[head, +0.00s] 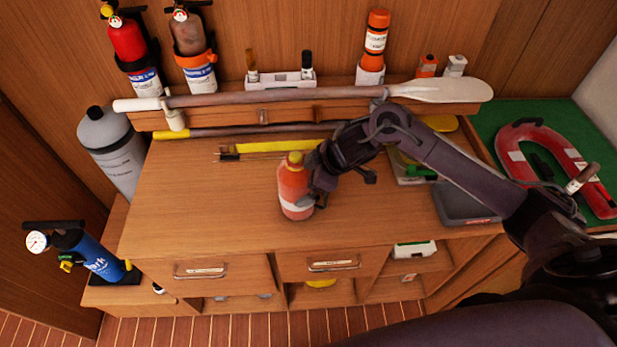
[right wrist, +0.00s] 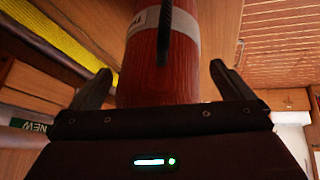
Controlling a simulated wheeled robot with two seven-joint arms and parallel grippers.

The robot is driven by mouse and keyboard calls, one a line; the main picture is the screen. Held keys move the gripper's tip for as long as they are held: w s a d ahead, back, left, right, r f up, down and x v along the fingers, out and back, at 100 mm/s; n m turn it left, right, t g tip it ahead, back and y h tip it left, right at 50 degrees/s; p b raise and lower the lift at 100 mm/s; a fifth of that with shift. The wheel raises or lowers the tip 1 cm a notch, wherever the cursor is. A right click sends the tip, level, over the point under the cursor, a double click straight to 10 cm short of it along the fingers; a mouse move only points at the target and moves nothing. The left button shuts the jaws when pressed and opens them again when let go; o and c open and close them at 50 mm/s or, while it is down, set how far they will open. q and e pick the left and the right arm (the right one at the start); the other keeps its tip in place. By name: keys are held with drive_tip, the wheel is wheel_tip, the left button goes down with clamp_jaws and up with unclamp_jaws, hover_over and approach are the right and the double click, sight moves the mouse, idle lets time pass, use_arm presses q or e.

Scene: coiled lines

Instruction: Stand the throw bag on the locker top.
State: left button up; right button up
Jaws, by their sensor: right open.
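In the right wrist view the bag (right wrist: 160,75) lies between the two spread fingers (right wrist: 165,85), with a gap showing beside the right finger. The gripper is open; I cannot tell whether either finger touches the bag. My left gripper is not in view.
A paddle (head: 260,97) lies across the back ledge. Fire extinguishers (head: 126,40) and an orange canister (head: 376,40) stand behind. A grey tray (head: 463,203) is at the right, with a red horseshoe float (head: 540,150) on green beyond. The locker top's left part is clear.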

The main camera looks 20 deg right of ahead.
drive_tip(key=b+v, duration=0.1)
drive_tip(key=v, duration=1.1)
drive_tip(key=shift+b, duration=0.35)
